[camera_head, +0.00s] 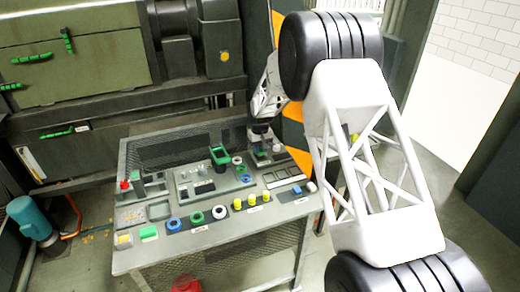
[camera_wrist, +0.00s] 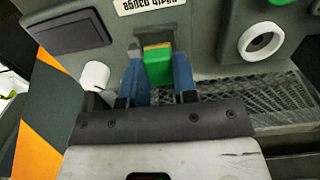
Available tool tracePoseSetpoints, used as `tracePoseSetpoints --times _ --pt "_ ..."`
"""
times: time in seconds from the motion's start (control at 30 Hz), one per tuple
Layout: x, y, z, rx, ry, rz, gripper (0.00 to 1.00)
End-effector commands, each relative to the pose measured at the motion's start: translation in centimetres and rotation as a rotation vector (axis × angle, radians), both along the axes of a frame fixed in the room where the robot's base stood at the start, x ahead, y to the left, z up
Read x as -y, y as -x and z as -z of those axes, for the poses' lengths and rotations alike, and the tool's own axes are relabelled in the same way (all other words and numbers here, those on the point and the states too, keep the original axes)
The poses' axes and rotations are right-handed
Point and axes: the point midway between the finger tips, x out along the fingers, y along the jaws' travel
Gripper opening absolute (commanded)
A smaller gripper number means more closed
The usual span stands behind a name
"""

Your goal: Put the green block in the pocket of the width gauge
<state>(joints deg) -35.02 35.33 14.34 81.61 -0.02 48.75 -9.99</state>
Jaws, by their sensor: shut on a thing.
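My gripper (camera_wrist: 159,80) has its two blue fingers closed on the sides of a green block (camera_wrist: 158,70), seen in the middle of the wrist view. A yellow patch shows at the block's far end. Just beyond it is a dark square recess (camera_wrist: 148,32) in a grey plate, below an upside-down label. This looks like the width gauge's pocket; I cannot tell whether the block is inside it or just in front. In the head view my gripper (camera_head: 262,138) is low over the back right of the bench, and the block is hard to make out there.
In the wrist view, a white cylinder (camera_wrist: 95,75) stands left of the fingers and a white ring (camera_wrist: 262,42) lies at the right.

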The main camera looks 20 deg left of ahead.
Motion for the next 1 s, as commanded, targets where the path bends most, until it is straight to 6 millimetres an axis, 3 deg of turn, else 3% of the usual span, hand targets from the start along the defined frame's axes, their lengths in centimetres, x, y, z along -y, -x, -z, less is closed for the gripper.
tracePoseSetpoints --times 1.0 --pt "0.01 0.0 0.57 0.0 0.0 0.0 0.03"
